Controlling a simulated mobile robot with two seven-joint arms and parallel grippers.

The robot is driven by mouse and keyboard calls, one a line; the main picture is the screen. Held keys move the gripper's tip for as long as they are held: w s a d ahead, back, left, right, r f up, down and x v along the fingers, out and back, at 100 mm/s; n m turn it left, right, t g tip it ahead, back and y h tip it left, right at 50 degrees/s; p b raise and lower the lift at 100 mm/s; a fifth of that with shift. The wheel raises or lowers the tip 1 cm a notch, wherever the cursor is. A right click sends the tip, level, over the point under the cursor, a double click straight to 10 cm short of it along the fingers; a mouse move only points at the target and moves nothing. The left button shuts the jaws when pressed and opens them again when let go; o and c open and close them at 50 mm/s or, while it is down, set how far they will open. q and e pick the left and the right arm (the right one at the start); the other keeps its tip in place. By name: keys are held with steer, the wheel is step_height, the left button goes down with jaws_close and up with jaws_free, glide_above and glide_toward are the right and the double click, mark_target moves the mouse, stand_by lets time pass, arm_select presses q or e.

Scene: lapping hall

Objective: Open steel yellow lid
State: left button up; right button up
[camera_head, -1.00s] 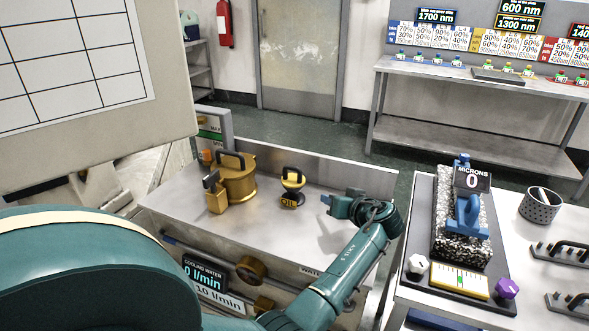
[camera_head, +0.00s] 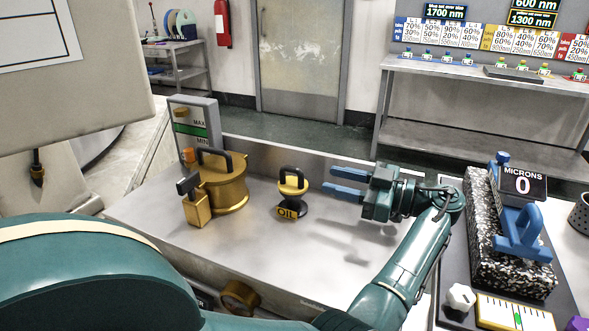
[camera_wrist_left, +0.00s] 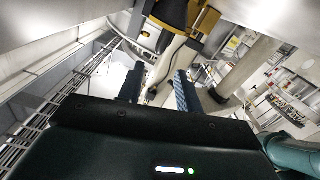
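A round gold-yellow pot-like piece with a yellow top (camera_head: 222,178) and a black bar handle stands on the steel counter (camera_head: 240,260). A smaller yellow lid-like cap (camera_head: 292,184) with a black arched handle sits on a black base labelled OIL, to its right. I cannot tell which one is the named lid. My left gripper (camera_head: 347,183) is right of the OIL piece, its two blue fingers apart, pointing left and empty. The left wrist view shows the spread fingers (camera_wrist_left: 158,88) and a yellow-and-black piece (camera_wrist_left: 180,14) ahead. My right gripper is not in view.
A gold block with a black top (camera_head: 195,207) stands at the gold piece's front left. A MAX/MIN gauge (camera_head: 197,125) rises behind it. A granite block with a blue handle (camera_head: 515,240) and MICRONS display stands at right. The counter's front middle is clear.

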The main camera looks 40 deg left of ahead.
mark_target(294, 170)
arm_select(q)
steer(key=p+x, duration=0.1)
steer(key=x, duration=0.9)
steer(key=shift+p, duration=0.3)
jaws_close()
